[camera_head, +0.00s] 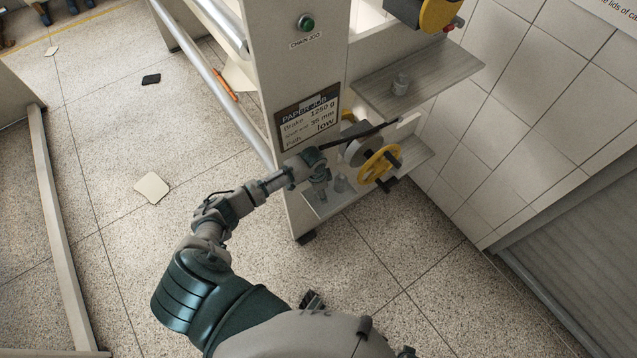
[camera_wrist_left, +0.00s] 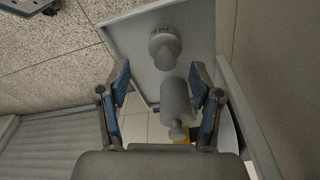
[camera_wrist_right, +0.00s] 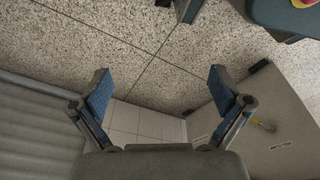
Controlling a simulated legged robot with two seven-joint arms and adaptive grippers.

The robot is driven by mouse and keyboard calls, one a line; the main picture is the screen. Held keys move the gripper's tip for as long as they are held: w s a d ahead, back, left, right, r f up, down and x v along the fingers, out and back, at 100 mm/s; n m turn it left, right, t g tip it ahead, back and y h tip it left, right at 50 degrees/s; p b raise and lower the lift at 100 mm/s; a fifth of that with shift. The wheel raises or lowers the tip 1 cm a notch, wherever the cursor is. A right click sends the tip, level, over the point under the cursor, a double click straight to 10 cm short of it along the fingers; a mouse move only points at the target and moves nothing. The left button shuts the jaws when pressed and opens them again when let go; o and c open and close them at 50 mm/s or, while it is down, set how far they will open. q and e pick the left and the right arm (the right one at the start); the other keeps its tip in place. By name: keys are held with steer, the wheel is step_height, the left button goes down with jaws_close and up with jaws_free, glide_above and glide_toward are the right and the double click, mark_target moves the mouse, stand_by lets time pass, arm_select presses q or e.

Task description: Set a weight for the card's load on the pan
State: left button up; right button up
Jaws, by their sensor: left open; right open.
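The card (camera_head: 309,117) on the grey post reads "PAPER JOB", "Brake 1250 g", "35 mm" and "Path low". My left gripper (camera_head: 320,190) is at the low shelf (camera_head: 318,208). A grey knobbed weight (camera_head: 340,183) stands just right of it. In the left wrist view, the open left fingers (camera_wrist_left: 160,80) straddle a grey weight (camera_wrist_left: 176,100) without visible grip. Another grey weight (camera_wrist_left: 165,47) with a small label stands beyond it. I cannot tell which surface is the pan. My right gripper (camera_wrist_right: 160,88) is open and empty over the floor.
A yellow handwheel (camera_head: 380,165) and a dark bar (camera_head: 360,135) are close beside my left gripper. A white rail (camera_head: 215,85) runs left of the post.

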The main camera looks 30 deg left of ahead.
mark_target(317, 195)
arm_select(q)
step_height(317, 195, up, 8)
steer(key=p, duration=0.2)
steer(key=s+d+f+n+t+h, duration=0.1)
steer(key=s+d+f+t, duration=0.1)
steer(key=d, duration=0.4)
steer(key=s+d+f+t+h, duration=0.1)
steer(key=s+d+f+t, duration=0.15)
steer(key=d, duration=0.25)
steer(key=s+a+f+n+g+y, duration=0.2)
steer(key=s+f+n+g, duration=0.2)
steer(key=s+f, duration=2.2)
steer(key=s+n, duration=0.1)
steer(key=s, duration=0.2)
steer(key=shift+a+f+y, duration=0.2)
steer(key=shift+f+y, duration=0.15)
steer(key=shift+y, duration=0.05)
arm_select(e)
steer(key=s+f, duration=0.1)
steer(key=f, duration=0.1)
steer(key=s+f, duration=0.2)
steer(key=shift+d, duration=0.2)
